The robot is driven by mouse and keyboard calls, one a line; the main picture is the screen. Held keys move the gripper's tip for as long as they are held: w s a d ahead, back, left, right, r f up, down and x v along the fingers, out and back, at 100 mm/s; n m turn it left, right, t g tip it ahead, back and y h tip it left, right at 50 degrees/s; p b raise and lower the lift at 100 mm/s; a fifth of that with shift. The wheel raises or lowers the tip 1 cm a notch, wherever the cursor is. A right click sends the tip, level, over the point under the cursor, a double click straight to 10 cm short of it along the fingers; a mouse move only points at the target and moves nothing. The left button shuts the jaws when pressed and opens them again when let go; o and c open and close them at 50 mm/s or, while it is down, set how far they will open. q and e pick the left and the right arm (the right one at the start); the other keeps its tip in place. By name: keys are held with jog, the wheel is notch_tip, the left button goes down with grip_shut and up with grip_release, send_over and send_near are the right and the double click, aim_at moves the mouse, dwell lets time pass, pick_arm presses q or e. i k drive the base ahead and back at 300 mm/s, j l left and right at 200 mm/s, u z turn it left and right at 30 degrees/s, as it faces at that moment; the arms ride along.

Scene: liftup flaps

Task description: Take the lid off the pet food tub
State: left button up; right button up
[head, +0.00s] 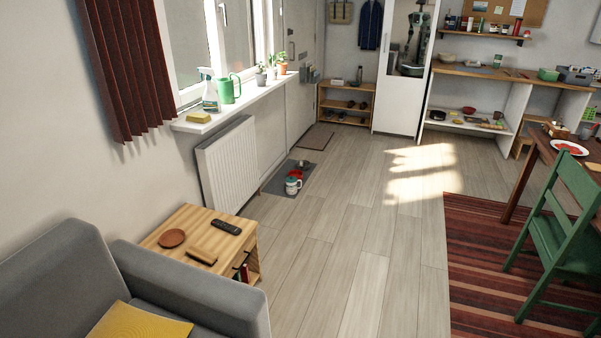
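A small white and teal container (292,187), which looks like the pet food tub, stands upright on the floor mat beside the radiator, far ahead of me. It is too small to tell its lid apart clearly. A red item (300,168), perhaps a bowl, is just behind it. Neither of my grippers is in the head view.
A grey sofa (175,290) and a wooden side table (190,220) with a remote (226,227) stand at the near left. A radiator (228,165) is under the windowsill. A green chair (565,215) stands on the striped rug (480,270) at right. The middle floor is clear.

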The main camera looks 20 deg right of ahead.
aim_at(291, 179)
jog(key=i+l+z, duration=0.1)
jog(key=l, duration=0.2)
jog(key=i+l+z, duration=0.15)
jog(key=l, duration=0.15)
jog(key=i+l+z, duration=0.1)
jog(key=l, duration=0.15)
jog(key=i+l+z, duration=0.25)
jog(key=i+l, duration=0.15)
jog(key=i+l+z, duration=0.5)
jog(key=i, duration=0.35)
jog(key=i+l+z, duration=0.1)
jog(key=i+z, duration=0.15)
jog(key=i, duration=0.2)
jog(key=i+j+u, duration=0.15)
jog(key=i+u, duration=0.25)
jog(key=i, duration=0.3)
jog(key=i+l+u, duration=0.1)
jog(key=i+u, duration=0.25)
jog(key=i, duration=0.35)
jog(key=i+l+u, duration=0.25)
jog(key=i+u, duration=0.15)
jog(key=i, duration=0.25)
